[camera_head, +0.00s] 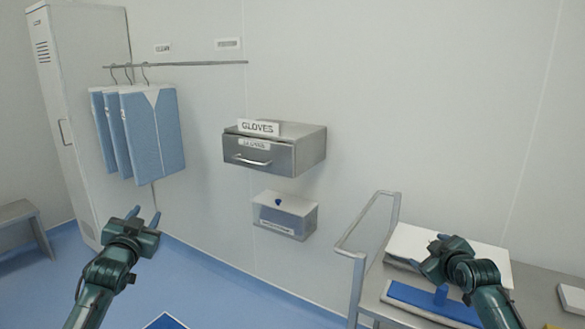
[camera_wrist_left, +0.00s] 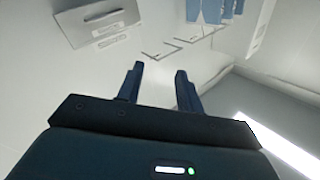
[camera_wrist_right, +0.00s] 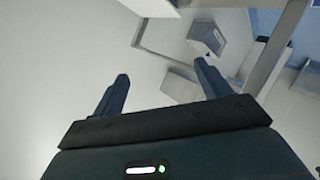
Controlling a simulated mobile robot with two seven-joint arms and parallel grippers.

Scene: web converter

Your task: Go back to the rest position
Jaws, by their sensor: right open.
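My left gripper (camera_head: 145,214) is raised in front of the wall at the lower left of the head view. Its two fingers stand apart with nothing between them, as the left wrist view (camera_wrist_left: 160,84) also shows. My right gripper (camera_head: 438,242) is at the lower right, in front of the white stack on the cart as seen from the head. Its fingers are wide apart and empty in the right wrist view (camera_wrist_right: 160,84). The head view does not settle how far it is from the stack.
A metal cart (camera_head: 362,262) at the right carries a white stack (camera_head: 405,240) and a blue flat tool (camera_head: 408,294). A grey gloves drawer unit (camera_head: 268,158) and a clear box (camera_head: 287,217) are on the wall. Blue garments (camera_head: 155,130) hang beside a locker (camera_head: 80,90). A bench (camera_head: 20,215) stands left.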

